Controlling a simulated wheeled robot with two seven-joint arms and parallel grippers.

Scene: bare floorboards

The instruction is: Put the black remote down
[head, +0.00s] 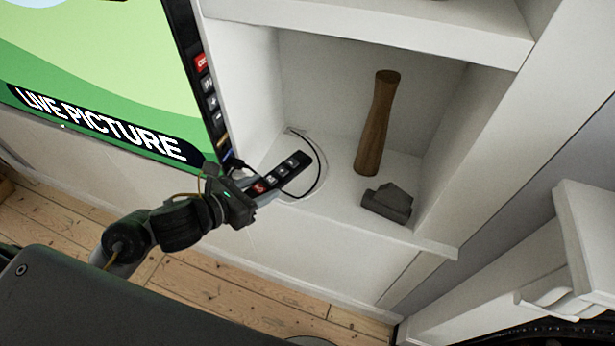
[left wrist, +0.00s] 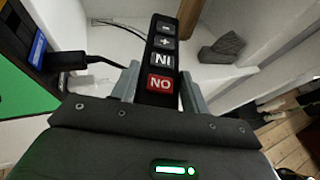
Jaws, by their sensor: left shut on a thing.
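The black remote (head: 293,170) has a red button and several grey buttons along its face. My left gripper (head: 259,192) is shut on its near end, and its far end points into a white shelf compartment (head: 350,215). In the left wrist view the remote (left wrist: 162,56) stands between the two grey fingers of my left gripper (left wrist: 158,86), its red button nearest them. I cannot tell whether the remote touches the shelf floor. My right gripper is not in view.
A hammer with a wooden handle (head: 377,125) and dark head (head: 388,202) stands in the compartment's right part. A black cable (head: 318,180) loops by the remote. A screen (head: 100,75) is at the left. Shelf floor between remote and hammer is clear.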

